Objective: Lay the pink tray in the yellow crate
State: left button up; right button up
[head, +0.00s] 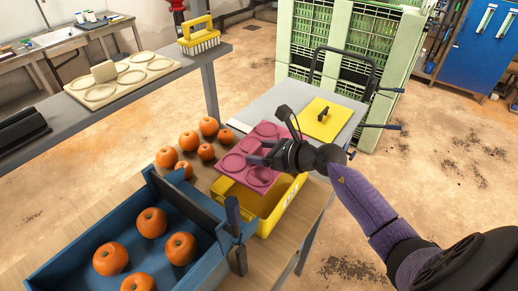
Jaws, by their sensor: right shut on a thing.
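The pink tray (240,160) has several round recesses. My right gripper (268,155) is shut on its right side. The tray is over the far part of the yellow crate (284,207) and covers its back rim. I cannot tell whether the tray touches the rim or hangs just above it. The near part of the crate is open, and its inside shows there. The crate stands on the wooden table. My left gripper is not in view.
Several oranges (187,141) lie loose left of the tray. A blue box (78,245) with oranges stands at the near left. A yellow lid (322,118) with a black knob lies on the grey surface behind. A shelf holds a cream tray (97,93) and a yellow brush (197,35).

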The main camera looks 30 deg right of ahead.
notch_tip(320, 180, down, 9)
jog(key=b, duration=0.8)
jog(key=o, duration=1.2)
jog(key=shift+f, duration=0.1)
jog(key=shift+o, duration=0.2)
notch_tip(320, 180, up, 11)
jog(key=p, duration=1)
jog(key=shift+p, duration=0.3)
